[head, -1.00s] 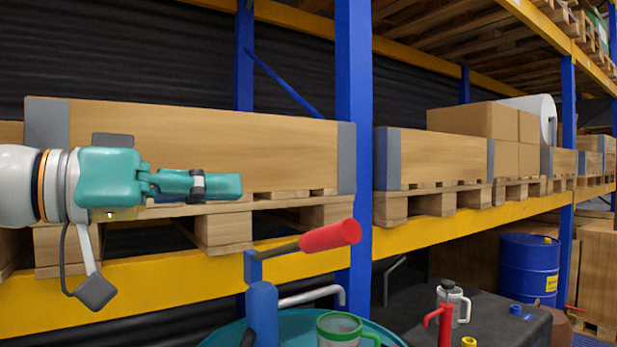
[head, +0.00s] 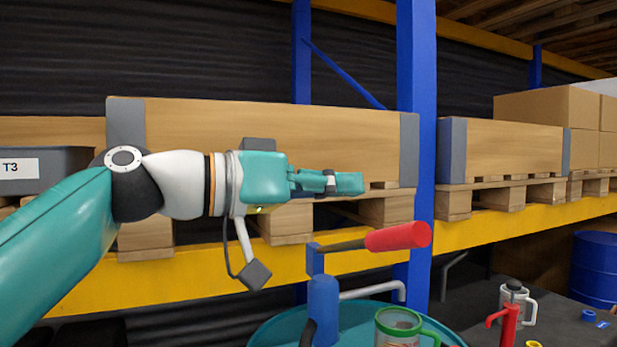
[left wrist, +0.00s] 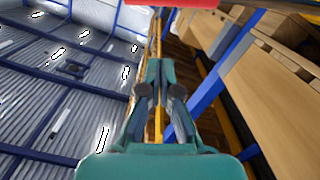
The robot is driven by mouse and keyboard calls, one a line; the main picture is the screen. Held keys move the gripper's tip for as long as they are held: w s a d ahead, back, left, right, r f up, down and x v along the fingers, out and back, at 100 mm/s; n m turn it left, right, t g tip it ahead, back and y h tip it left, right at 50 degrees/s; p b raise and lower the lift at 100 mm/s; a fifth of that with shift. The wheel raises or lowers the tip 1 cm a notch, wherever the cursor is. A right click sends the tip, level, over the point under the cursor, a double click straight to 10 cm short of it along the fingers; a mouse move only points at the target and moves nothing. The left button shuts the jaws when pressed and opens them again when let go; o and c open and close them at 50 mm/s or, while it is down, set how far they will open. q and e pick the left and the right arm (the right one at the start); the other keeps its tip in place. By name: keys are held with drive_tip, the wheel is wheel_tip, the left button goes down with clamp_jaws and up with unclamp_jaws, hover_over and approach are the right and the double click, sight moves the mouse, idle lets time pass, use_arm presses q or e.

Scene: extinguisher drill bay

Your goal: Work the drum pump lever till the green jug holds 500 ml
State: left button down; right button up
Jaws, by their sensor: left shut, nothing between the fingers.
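The drum pump (head: 322,308) is blue and stands on a teal drum (head: 262,336) at the bottom of the head view. Its lever has a red grip (head: 398,237) and points right, tilted slightly upward. The green-rimmed jug (head: 397,321) is right of the pump, cut off by the lower edge; its liquid level cannot be read. My left gripper (head: 358,183) is shut and empty, pointing right, above the red grip in the picture and apart from it. In the left wrist view my closed fingers (left wrist: 154,70) point towards the red grip (left wrist: 180,3) at the top edge.
A blue rack post (head: 416,120) and a yellow beam (head: 480,228) stand behind the lever. Long boxes (head: 270,140) sit on pallets there. On a dark surface at right are a red hand pump (head: 508,325) and a white-handled jug (head: 515,295).

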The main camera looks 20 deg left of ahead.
use_arm(q)
drive_tip(key=d+f, duration=0.1)
drive_tip(key=w+d+f, duration=0.2)
drive_tip(key=shift+d+f+b, duration=0.35)
drive_tip(key=shift+d+f, duration=0.05)
use_arm(e)
drive_tip(key=shift+f, duration=0.15)
use_arm(q)
drive_tip(key=shift+s, duration=0.1)
